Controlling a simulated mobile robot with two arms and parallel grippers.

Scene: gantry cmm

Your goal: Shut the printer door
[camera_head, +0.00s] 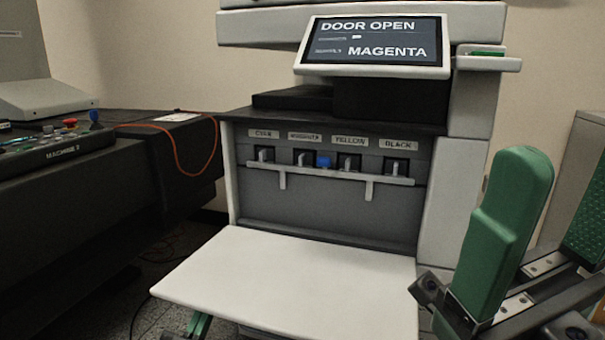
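The printer door (290,280) is a flat white panel. It is folded down and lies open in front of the printer's toner bay (320,210). The printer screen (375,40) reads "DOOR OPEN" and "MAGENTA". My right gripper (562,205) is at the lower right, with its two green fingers apart and nothing between them. A green and metal piece, likely my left gripper (199,325), shows under the door's near left edge. Most of it is hidden by the door.
Several toner slots line the bay, labelled cyan, magenta, yellow and black, with a blue piece (323,161) near magenta. A dark machine console (60,150) with an orange cable (175,145) stands to the left. A grey cabinet (575,165) stands at the right.

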